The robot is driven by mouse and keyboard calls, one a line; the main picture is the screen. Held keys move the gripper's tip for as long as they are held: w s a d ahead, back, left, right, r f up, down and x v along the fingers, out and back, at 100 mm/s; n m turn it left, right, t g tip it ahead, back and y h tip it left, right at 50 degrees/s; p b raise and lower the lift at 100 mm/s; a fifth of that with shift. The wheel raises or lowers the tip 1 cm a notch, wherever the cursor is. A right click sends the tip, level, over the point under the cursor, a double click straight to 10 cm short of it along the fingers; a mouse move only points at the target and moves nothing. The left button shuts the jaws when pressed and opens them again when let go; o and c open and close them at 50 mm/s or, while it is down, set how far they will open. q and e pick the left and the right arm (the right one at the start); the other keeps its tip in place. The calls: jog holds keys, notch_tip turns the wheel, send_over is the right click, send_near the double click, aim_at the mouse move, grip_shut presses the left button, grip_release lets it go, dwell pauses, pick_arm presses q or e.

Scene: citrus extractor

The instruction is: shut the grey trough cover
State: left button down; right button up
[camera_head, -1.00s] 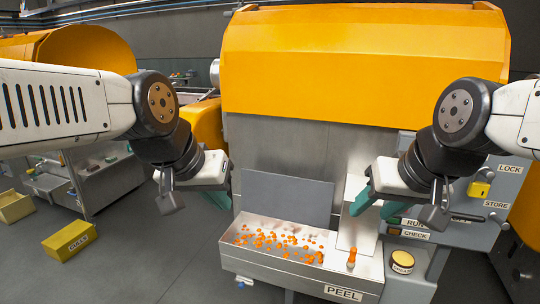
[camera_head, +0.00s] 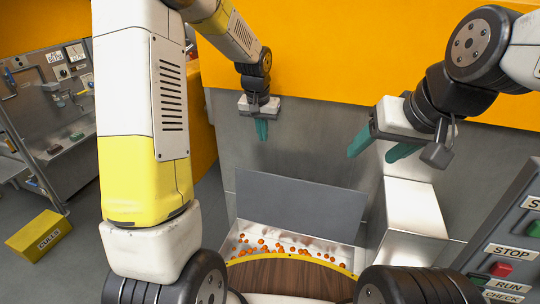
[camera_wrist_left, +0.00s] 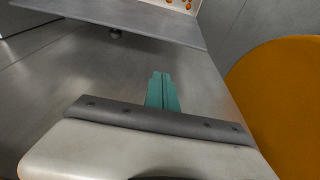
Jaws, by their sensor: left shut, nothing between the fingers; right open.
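The grey trough cover (camera_head: 300,205) stands raised at the back of the trough (camera_head: 348,258), so the trough is open in front of it. Orange bits (camera_head: 275,246) lie inside the trough. In the left wrist view the cover (camera_wrist_left: 135,16) is a flat grey plate near the top, with a small dark knob under it. My left gripper (camera_head: 261,130) is shut and empty, above and behind the cover's upper edge, apart from it. Its teal fingers (camera_wrist_left: 161,88) point toward the plate. My right gripper (camera_head: 376,151) is open and empty, up and right of the cover.
A pale box-like chute (camera_head: 415,208) stands right of the cover. A control panel with STOP and RUN buttons (camera_head: 502,268) is at the lower right. The orange machine hood (camera_head: 340,60) rises behind. A yellow CULLS bin (camera_head: 40,235) sits on the floor at left.

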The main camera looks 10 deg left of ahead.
pick_arm(q)
jog(key=x, duration=1.3)
jog(key=shift+w+d+f, duration=0.15)
jog(key=shift+w+d, duration=0.1)
jog(key=shift+w, duration=0.15)
jog(key=shift+s+f, duration=0.1)
jog(key=shift+f, duration=0.25)
jog(key=shift+s+a+r, duration=0.15)
jog(key=shift+s, duration=0.75)
jog(key=shift+s+a+r, duration=0.2)
jog(key=shift+s, duration=0.65)
jog(key=shift+s, duration=0.1)
